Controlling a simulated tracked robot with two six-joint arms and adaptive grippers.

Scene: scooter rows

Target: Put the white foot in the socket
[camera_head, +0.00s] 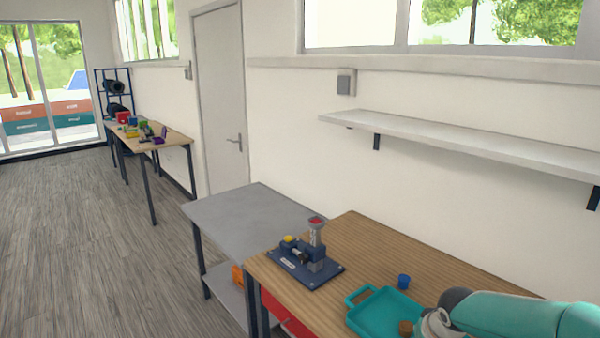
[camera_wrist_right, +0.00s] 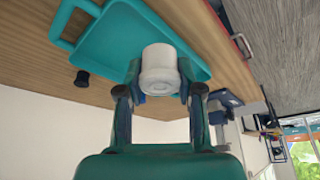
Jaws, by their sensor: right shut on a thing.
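The white foot (camera_wrist_right: 158,68) is a short white cylinder between the fingers of my right gripper (camera_wrist_right: 159,85) in the wrist view. The gripper is shut on it, over or near the teal tray (camera_wrist_right: 120,32). In the head view my right arm comes in from the right above the tray (camera_head: 352,297); its fingers are not clear there. A navy fixture (camera_head: 318,281) with a grey upright and red top stands on the wooden table, left of the tray. I cannot make out which part is the socket. My left gripper is not in view.
A small blue cup (camera_head: 403,281) stands behind the tray. A grey table (camera_head: 245,215) adjoins the wooden table (camera_head: 375,245) on the left. A white shelf (camera_head: 450,140) hangs on the wall above.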

